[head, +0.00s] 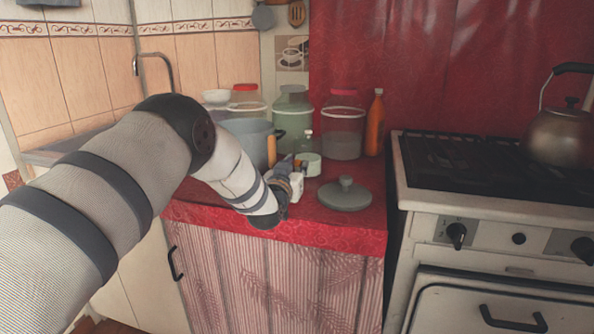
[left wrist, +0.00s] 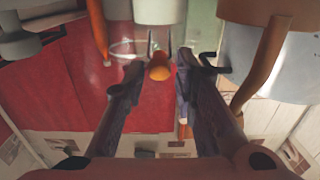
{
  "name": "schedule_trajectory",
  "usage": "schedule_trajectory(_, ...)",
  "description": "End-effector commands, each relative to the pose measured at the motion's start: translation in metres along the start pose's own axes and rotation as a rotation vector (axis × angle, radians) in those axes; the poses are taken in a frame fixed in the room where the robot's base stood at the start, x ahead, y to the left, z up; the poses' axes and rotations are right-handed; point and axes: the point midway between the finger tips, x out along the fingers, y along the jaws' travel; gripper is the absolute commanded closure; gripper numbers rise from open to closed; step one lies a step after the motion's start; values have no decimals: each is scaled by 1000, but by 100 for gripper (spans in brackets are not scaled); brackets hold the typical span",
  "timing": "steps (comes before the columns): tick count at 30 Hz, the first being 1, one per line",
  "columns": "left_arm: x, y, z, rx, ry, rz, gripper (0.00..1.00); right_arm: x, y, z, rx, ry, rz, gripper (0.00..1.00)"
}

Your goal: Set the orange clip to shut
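A small rounded orange piece (left wrist: 159,71) shows between my left fingertips in the left wrist view; it may be the orange clip, but I cannot tell its shape or whether it is open or shut. My left gripper (left wrist: 160,70) is open around it, with a visible gap on each side. In the head view my left gripper (head: 285,165) is low over the counter, beside the grey pot, and hides what lies between its fingers. My right gripper is not in view.
The red-covered counter (head: 222,212) holds a grey pot (head: 248,135), a white cup (head: 311,165), several jars, an orange bottle (head: 375,125) and a grey lid (head: 345,195). The stove (head: 480,170) with a kettle (head: 558,133) stands at right.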

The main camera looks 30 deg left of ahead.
Motion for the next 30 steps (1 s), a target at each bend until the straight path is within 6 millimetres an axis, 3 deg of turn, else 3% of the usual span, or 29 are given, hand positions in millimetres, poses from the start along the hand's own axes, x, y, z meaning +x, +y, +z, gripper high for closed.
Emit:
schedule_trajectory(8,4,0,-1,0,1,0,74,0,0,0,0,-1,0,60)
schedule_trajectory(12,3,0,-1,0,0,1,100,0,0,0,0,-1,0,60)
schedule_trajectory(23,2,1,-5,-1,-19,1,100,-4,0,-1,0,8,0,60)
schedule_trajectory(30,-1,1,-24,-2,-133,3,100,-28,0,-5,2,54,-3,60)
